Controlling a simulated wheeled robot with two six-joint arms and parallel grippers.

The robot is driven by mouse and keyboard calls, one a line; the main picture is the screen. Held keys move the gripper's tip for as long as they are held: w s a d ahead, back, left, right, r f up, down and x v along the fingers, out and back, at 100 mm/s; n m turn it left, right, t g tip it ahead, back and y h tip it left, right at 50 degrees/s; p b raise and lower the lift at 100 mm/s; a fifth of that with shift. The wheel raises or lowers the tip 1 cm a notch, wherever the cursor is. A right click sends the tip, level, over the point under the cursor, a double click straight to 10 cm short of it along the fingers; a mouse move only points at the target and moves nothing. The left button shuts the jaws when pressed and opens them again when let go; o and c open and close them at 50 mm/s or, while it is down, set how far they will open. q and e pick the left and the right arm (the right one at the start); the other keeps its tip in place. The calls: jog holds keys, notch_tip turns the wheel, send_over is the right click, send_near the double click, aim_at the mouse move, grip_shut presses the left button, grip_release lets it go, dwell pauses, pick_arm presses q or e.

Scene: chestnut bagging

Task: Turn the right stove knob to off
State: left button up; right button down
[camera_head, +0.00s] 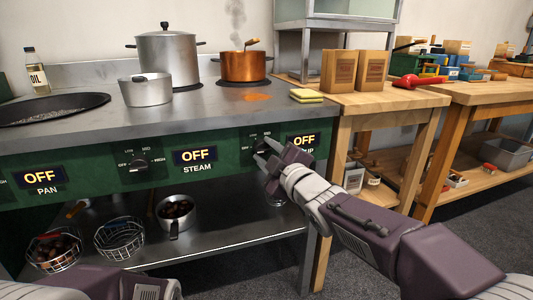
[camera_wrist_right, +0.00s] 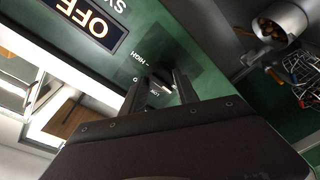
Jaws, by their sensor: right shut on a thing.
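The right stove knob (camera_wrist_right: 163,86) sits on the green front panel. The fingers of my right gripper (camera_wrist_right: 160,92) are shut on it, one on each side, and cover much of it in the wrist view. In the head view my right gripper (camera_head: 266,158) reaches the panel from the lower right and largely hides this knob. The display beside it (camera_head: 304,141) reads OFF, with a partly hidden label ending in "UP" below. My left gripper is out of sight; only part of my left arm shows along the bottom edge.
A middle knob (camera_head: 138,163) sits beside an OFF display (camera_head: 196,156) marked STEAM. A steaming copper pot (camera_head: 244,66), a lidded steel pot (camera_head: 170,55) and a small pot (camera_head: 146,90) stand on the stove. Wire baskets (camera_head: 120,238) stand on the lower shelf.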

dwell(0.4)
jog(key=c, duration=0.9)
grip_release()
jog(key=p+v, duration=0.3)
jog(key=v, duration=0.6)
